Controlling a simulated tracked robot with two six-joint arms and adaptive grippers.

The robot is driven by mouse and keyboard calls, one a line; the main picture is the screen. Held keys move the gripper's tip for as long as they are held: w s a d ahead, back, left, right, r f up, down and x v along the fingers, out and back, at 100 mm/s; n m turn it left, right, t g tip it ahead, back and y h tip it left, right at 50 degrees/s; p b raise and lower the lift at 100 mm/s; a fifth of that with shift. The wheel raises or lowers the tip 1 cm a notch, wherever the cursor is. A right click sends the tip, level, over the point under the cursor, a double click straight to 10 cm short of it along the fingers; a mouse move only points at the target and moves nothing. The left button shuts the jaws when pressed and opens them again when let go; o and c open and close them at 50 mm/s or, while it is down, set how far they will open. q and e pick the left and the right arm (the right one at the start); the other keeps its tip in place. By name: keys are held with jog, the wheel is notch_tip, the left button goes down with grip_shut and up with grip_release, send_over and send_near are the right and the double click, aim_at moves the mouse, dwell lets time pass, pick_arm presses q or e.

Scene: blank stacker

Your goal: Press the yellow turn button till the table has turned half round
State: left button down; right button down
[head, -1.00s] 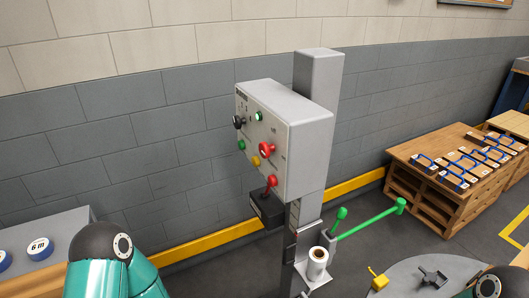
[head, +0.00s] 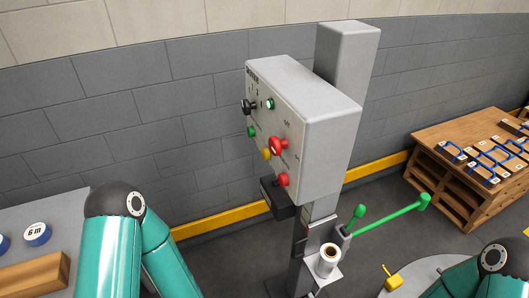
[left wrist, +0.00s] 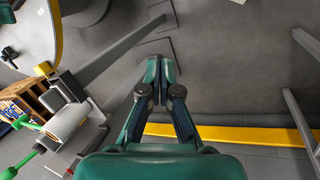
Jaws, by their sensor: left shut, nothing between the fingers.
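The yellow button (head: 266,154) is a small knob low on the front of a grey control box (head: 325,125), between a green button (head: 251,131) and red ones (head: 279,146). A grey round table (head: 412,275) shows in part at the bottom right, with a yellow piece (head: 391,278) at its edge. My left gripper (left wrist: 157,84) is shut and empty in the left wrist view, above the floor; the yellow button does not show there. My right gripper is outside both views.
The box stands on a grey post (head: 347,55) with a black box (head: 276,197) under it. Green levers (head: 392,215) and a white roll (head: 328,259) stick out below. A yellow kerb (head: 216,219) runs along the wall. A wooden bench (head: 465,158) stands at right.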

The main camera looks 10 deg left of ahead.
aim_at(265, 154)
pick_arm(q)
jog(key=w+a+r+m+t+p, duration=0.2)
jog(key=w+a+r+t, duration=0.1)
jog(key=w+r, duration=0.65)
jog(key=w+a+r+m+t+p, duration=0.2)
jog(key=w+r+t, duration=0.1)
jog(key=w+r, duration=0.6)
jog(key=w+a+r+m+t+p, duration=0.1)
jog(key=w+a+r+m+t, duration=0.1)
jog(key=r, duration=0.8)
jog(key=w+a+r+m+t+p, duration=0.1)
jog(key=w+a+r+m+t, duration=0.1)
jog(key=r, duration=0.9)
jog(key=shift+w+r+t, duration=0.15)
jog(key=shift+r+t, duration=0.15)
jog(key=shift+t, duration=0.3)
jog(key=w+d, duration=0.5)
jog(key=d, duration=0.2)
